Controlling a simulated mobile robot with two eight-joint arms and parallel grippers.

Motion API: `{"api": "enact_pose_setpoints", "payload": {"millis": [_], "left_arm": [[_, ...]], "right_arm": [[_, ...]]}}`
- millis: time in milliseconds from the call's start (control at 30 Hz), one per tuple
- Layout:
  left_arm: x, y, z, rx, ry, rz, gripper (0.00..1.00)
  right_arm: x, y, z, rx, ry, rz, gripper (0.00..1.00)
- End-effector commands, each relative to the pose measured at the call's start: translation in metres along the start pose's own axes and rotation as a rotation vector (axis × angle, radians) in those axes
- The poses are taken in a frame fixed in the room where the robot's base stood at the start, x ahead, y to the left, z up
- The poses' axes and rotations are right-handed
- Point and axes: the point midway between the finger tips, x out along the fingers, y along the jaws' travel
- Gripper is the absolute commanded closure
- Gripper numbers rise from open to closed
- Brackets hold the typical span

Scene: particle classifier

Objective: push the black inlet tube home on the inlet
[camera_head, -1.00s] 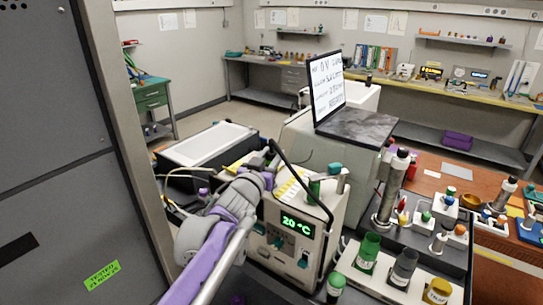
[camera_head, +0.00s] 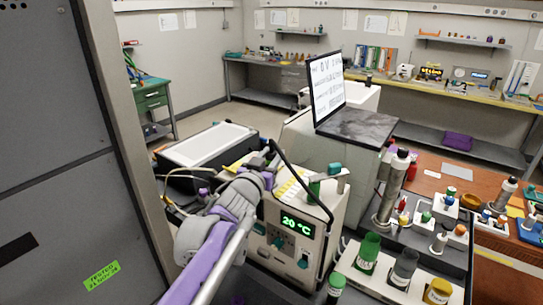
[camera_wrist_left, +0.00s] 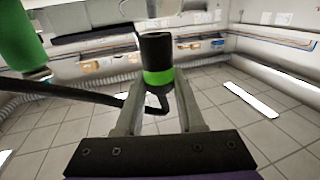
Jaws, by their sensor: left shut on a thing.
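My left gripper (camera_head: 264,162) is over the top of the cream instrument with the "20 °C" display (camera_head: 297,226). In the left wrist view, my left gripper (camera_wrist_left: 157,102) is shut on the end of the black inlet tube, a black sleeve with a bright green band (camera_wrist_left: 157,75). The sleeve stands up between the two fingers. The black inlet tube (camera_head: 299,180) arches from beside the gripper down to the right over the instrument's front. The inlet cannot be made out, so I cannot tell whether the tube touches it. My right gripper is not in view.
A white-topped box (camera_head: 208,143) lies to the left. A rack of jars (camera_head: 380,287) stands at front right. A tall grey cabinet (camera_head: 60,150) fills the left side.

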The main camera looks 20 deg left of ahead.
Motion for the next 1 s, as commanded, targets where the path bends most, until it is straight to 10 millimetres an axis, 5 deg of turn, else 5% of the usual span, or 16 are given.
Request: {"api": "enact_pose_setpoints", "payload": {"millis": [1000], "left_arm": [[0.0, 0.0, 0.024, 0.0, 0.0, 0.0, 1.0]], "right_arm": [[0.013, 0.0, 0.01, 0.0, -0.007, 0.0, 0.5]]}}
